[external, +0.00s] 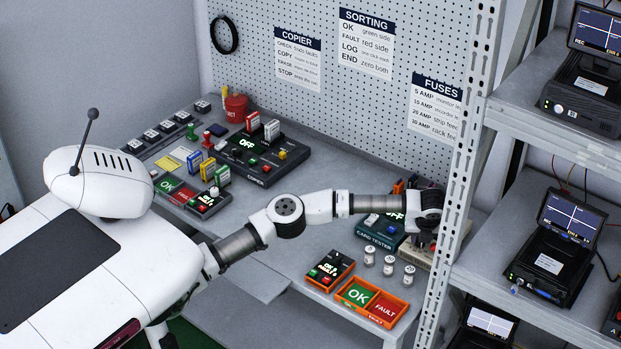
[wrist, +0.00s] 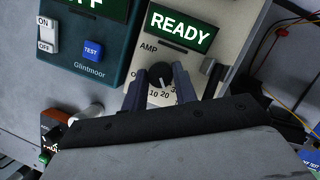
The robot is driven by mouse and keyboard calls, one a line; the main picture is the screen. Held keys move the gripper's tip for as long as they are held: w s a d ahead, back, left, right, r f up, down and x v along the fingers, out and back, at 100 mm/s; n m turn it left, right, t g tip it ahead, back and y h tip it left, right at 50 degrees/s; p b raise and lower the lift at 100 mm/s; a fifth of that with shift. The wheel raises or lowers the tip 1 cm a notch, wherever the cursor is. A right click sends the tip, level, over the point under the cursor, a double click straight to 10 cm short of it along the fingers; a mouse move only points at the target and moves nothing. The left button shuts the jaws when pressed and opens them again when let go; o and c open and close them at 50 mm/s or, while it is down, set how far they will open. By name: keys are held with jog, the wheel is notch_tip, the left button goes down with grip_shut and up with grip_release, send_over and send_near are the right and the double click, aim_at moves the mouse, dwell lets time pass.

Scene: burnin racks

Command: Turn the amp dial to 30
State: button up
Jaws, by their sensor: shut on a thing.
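The amp dial (wrist: 160,74) is a round black knob on a cream panel in the wrist view, under the word AMP and a green screen reading READY. My gripper (wrist: 161,80) is shut on the dial, with one dark finger on each side. The printed numbers 10 and 20 show below the knob, and a 30 is partly covered by the right finger. A small light mark shows near the knob's lower edge; its exact number is hard to tell. In the external view my gripper (external: 426,222) is over the cream unit (external: 417,255) and hides the dial.
The teal cable tester (external: 375,241) stands left of the cream unit; its ON/OFF switch (wrist: 46,36) and blue TEST button (wrist: 92,49) are close by. Several small white jars (external: 389,265) and an orange OK/FAULT tray (external: 398,317) are in front. A rack post (external: 462,150) rises at right.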

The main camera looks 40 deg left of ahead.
jog(key=shift+d+r+n+g+y+p, duration=0.1)
jog(key=shift+n+g+y+p, duration=0.25)
jog(key=shift+n+p, duration=0.8)
jog(key=shift+n, duration=0.25)
jog(key=o, duration=1)
jog(key=shift+c, duration=0.2)
jog(key=p+v, duration=0.2)
jog(key=v, duration=1.1)
jog(key=shift+r, duration=0.3)
jog(key=shift+d, duration=0.15)
